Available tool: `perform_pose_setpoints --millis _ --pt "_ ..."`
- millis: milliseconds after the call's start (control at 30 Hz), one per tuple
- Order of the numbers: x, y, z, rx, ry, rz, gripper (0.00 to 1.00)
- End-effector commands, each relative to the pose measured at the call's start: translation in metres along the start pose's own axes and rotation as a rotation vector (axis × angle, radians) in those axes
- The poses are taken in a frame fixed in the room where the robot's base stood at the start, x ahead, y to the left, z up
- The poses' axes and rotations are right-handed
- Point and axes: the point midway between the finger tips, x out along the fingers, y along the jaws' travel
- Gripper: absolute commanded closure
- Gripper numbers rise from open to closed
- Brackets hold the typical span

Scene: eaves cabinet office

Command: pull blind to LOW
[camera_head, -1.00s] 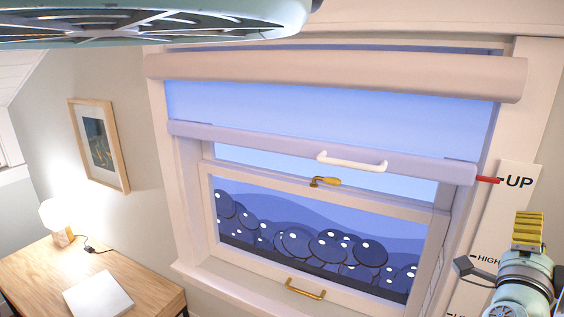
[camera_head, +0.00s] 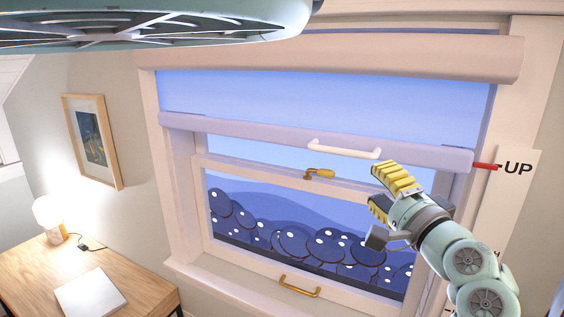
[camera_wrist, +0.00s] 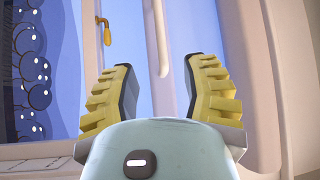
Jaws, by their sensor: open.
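The blind (camera_head: 330,98) hangs partway down over the top of the window. Its bottom bar (camera_head: 240,128) carries a white handle (camera_head: 343,149). A red pointer (camera_head: 486,166) at the bar's right end lines up with UP on the white scale (camera_head: 513,180); the lower marks are mostly hidden behind my arm. My gripper (camera_head: 382,188) is open and empty, just below and right of the handle, apart from it. In the wrist view, the open yellow fingers (camera_wrist: 158,92) frame the white handle (camera_wrist: 158,38), which lies beyond them.
A window latch (camera_head: 319,174) and a lower brass sash handle (camera_head: 299,286) are on the window. A desk (camera_head: 130,283) with a lamp (camera_head: 49,214) and a laptop-like slab (camera_head: 90,292) stands at left. A framed picture (camera_head: 92,140) hangs on the wall.

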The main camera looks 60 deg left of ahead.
Motion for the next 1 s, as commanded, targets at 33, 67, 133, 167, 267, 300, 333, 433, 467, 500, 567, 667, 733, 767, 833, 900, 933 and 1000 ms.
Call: perform_pose_setpoints --millis 33,67,133,167,267,300,333,433,467,500,567,667,733,767,833,900,933,1000 --pt "0.007 0.003 0.005 0.002 -0.013 -0.008 0.54" --pt "0.012 0.001 0.005 0.004 -0.012 -0.008 0.54" --pt "0.028 -0.002 0.005 0.005 -0.015 -0.003 0.54" --pt "0.033 -0.003 0.005 0.004 -0.014 -0.004 0.54" --pt "0.047 -0.004 0.004 0.007 -0.014 0.004 0.54" --pt "0.051 -0.004 0.004 0.006 -0.013 0.002 0.54" --pt "0.055 -0.005 0.004 0.005 -0.010 0.000 0.54" --pt "0.067 -0.004 0.004 0.005 -0.011 0.003 0.54" --pt "0.070 -0.005 0.004 0.003 -0.010 0.000 0.54" --pt "0.074 -0.005 0.004 0.003 -0.011 -0.001 0.54" --pt "0.081 -0.004 0.004 0.006 -0.012 0.002 0.54" --pt "0.092 -0.004 0.004 0.004 -0.009 0.002 0.54" --pt "0.100 -0.004 0.004 0.004 -0.012 0.001 0.54" --pt "0.103 -0.004 0.004 0.005 -0.010 0.000 0.54" --pt "0.111 -0.005 0.004 0.003 -0.010 -0.001 0.54" --pt "0.118 -0.002 0.004 0.005 -0.009 0.003 0.54" --pt "0.120 -0.002 0.004 0.005 -0.009 0.001 0.54" --pt "0.126 -0.003 0.004 0.003 -0.010 -0.001 0.54"
